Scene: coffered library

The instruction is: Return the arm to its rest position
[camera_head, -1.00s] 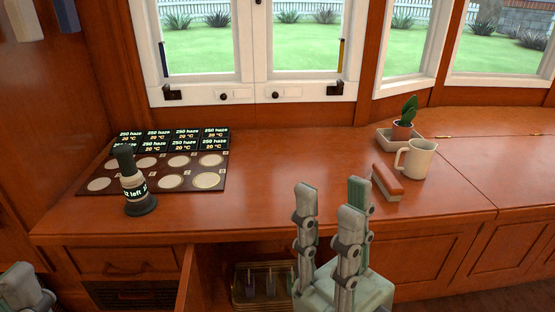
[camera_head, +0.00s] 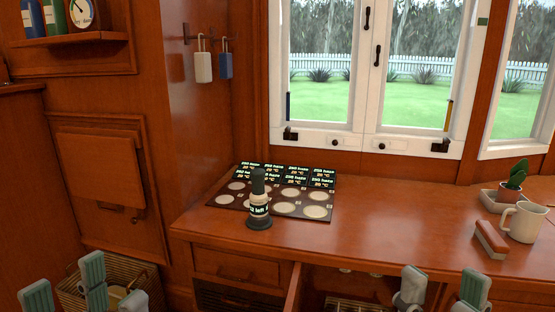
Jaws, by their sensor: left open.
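My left gripper (camera_head: 66,285) is at the bottom left corner, with its two fingers standing apart and nothing between them. It appears in front of a wicker basket (camera_head: 152,277). My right gripper (camera_head: 441,283) shows at the bottom right as two fingertips with a clear gap between them, also empty. It appears in front of the lower cabinet, below the counter's front edge. The arms behind both grippers are out of view.
The wooden counter (camera_head: 385,215) carries a dark board (camera_head: 228,203) with pale discs, a black-and-white cylinder (camera_head: 259,208), a red-topped block (camera_head: 490,239), a mug (camera_head: 523,222) and a potted plant (camera_head: 512,180). An opened compartment (camera_head: 352,287) lies below. The counter's middle is clear.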

